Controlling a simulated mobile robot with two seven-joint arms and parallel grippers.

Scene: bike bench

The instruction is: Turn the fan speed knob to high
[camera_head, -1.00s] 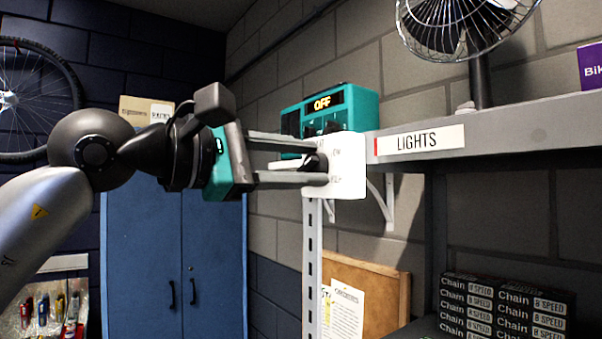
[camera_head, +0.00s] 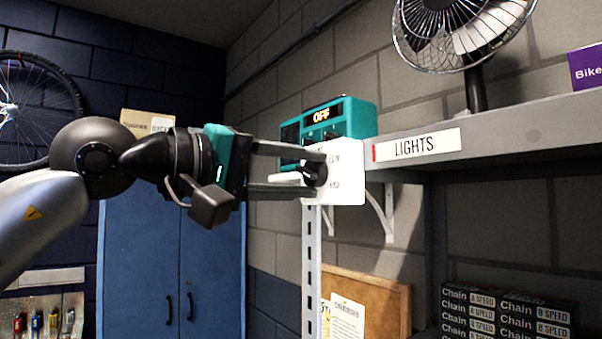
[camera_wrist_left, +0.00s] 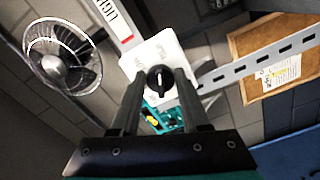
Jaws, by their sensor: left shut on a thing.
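The fan speed knob (camera_head: 314,174) is black and round, on a white plate (camera_head: 346,174) at the end of the shelf. My left gripper (camera_head: 308,174) reaches it from the left and is shut on the knob, one finger above and one below. In the left wrist view the knob (camera_wrist_left: 159,78) sits between the two fingertips, on the white plate (camera_wrist_left: 168,50). The plate's markings are partly hidden by the fingers and too small to read surely. The fan (camera_head: 465,30) stands on the shelf at the upper right. My right gripper is not in view.
The grey shelf (camera_head: 510,125) carries a LIGHTS label (camera_head: 415,146). A teal box (camera_head: 355,117) reading OFF stands close behind the plate. A perforated upright (camera_head: 311,255) and a cork board (camera_head: 390,295) are below. Chain boxes (camera_head: 508,312) sit lower right.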

